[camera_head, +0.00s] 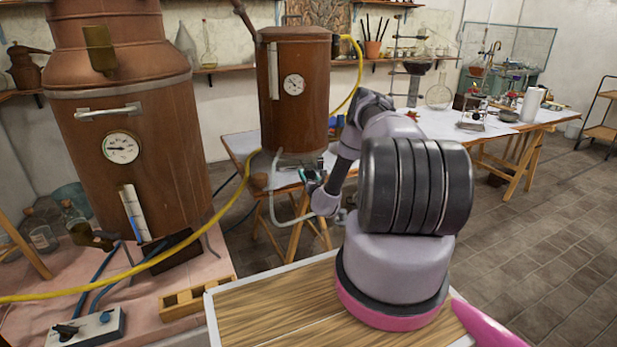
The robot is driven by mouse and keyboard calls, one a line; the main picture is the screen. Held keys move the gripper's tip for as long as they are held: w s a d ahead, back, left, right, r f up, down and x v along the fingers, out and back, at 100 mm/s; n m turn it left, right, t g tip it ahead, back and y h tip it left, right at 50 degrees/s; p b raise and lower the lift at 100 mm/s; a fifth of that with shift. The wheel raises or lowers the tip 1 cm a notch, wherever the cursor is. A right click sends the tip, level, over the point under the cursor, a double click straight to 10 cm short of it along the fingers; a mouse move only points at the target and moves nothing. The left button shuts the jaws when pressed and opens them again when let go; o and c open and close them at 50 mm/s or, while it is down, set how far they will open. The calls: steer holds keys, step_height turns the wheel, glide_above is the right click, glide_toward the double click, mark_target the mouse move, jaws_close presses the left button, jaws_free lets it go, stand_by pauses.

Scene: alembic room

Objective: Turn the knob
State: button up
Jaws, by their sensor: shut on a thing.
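My gripper (310,177) is at the lower right of the smaller copper vessel (294,110), just above the table edge. Its jaws are shut on a small knob at the vessel's base. The jaws and my wrist hide most of the knob, so its turn angle cannot be told. A pale pipe (277,190) runs down beside the gripper. My arm reaches in from the right.
A large copper still (125,120) stands at left. A yellow hose (150,262) crosses the left side. A glassware table (520,125) stands at the back right, with open floor before it.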

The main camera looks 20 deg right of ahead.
steer(key=shift+f, duration=0.1)
steer(key=o, duration=1.3)
steer(key=s, duration=0.3)
steer(key=s+a, duration=0.1)
steer(key=s, duration=0.6)
steer(key=shift+s+a, duration=0.3)
steer(key=shift+s, duration=0.1)
